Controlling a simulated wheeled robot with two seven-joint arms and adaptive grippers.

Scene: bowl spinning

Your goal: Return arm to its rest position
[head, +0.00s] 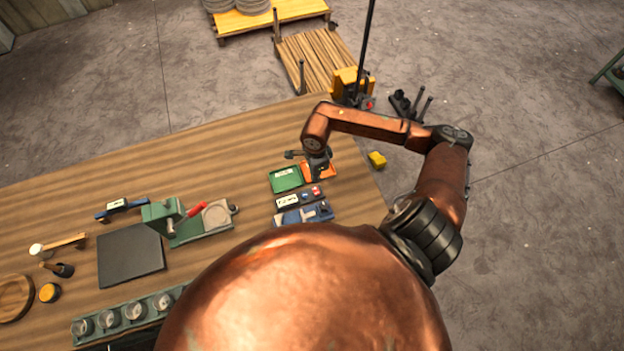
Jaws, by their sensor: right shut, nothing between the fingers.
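My right arm (375,123) is copper coloured and reaches out from the lower right, with its elbow raised and bent over the right end of the wooden table. My right gripper (318,168) is small and dark here, hangs down over the orange tray (327,173), and is shut with nothing held. Whether it touches the tray cannot be told. My left gripper is not in view.
Beside the orange tray lie a green tray (285,179), small switches (300,197) and a blue tool (303,215).

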